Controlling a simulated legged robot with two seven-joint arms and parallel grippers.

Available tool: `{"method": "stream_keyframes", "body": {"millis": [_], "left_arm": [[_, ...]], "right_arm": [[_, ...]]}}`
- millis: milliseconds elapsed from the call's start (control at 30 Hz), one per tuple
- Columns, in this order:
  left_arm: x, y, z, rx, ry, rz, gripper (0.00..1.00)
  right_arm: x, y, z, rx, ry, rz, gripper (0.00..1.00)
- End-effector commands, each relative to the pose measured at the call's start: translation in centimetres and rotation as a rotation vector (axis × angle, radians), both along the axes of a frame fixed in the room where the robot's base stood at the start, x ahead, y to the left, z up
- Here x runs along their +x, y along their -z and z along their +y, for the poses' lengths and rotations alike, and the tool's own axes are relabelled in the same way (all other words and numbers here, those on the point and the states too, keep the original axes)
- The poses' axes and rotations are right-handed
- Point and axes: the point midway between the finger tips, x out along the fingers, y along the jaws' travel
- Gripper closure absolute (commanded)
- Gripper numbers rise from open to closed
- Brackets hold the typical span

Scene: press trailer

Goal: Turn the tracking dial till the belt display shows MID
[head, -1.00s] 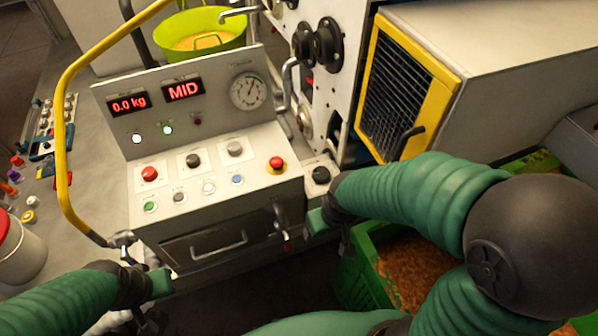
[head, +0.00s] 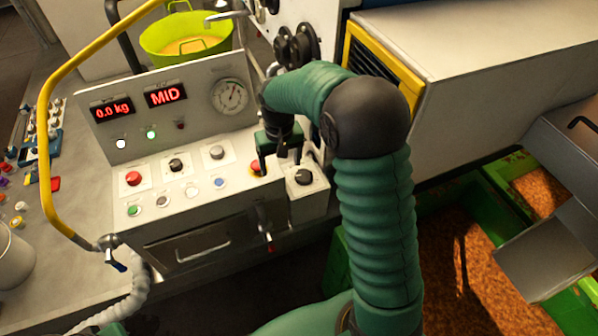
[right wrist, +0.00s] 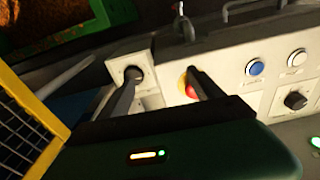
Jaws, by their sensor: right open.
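The belt display (head: 165,95) on the console reads MID in red. A black dial (head: 303,177) sits on a small box at the console's right end; I take it for the tracking dial, though its label is unreadable. It also shows in the right wrist view (right wrist: 133,74). My right gripper (head: 281,160) is open and empty over the console's right end. In the right wrist view, one finger overlaps the dial and the other is by the red stop button (right wrist: 190,84); I cannot tell whether either touches. My left gripper is out of view.
A weight display (head: 113,109) reads 0.0 kg. Several buttons and knobs cover the console (head: 240,190). A yellow rail (head: 44,150) curves along its left side. A yellow-framed guard (head: 380,60) stands behind my right arm. Green crates of brown material (head: 450,260) are at right.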

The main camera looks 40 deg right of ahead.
Motion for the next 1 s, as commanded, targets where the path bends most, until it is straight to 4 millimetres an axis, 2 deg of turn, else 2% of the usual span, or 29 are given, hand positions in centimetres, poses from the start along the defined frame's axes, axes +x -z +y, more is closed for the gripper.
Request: {"method": "stream_keyframes", "body": {"millis": [200, 333, 467, 567, 1000], "left_arm": [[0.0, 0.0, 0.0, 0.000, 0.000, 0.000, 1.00], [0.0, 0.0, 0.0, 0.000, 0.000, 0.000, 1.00], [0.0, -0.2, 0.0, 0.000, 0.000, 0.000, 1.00], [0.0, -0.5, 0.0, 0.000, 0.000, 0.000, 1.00], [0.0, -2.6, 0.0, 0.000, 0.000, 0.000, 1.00]], "right_arm": [[2.3, -0.2, -7.1, 0.022, 0.142, 0.048, 0.25], [2.7, -0.3, -10.2, 0.036, 0.207, 0.070, 0.25], [2.7, 0.2, -10.8, 0.040, 0.222, 0.078, 0.25], [2.6, 1.7, -10.7, 0.039, 0.221, 0.079, 0.25], [2.7, 12.8, -10.7, 0.039, 0.219, 0.078, 0.25]]}}
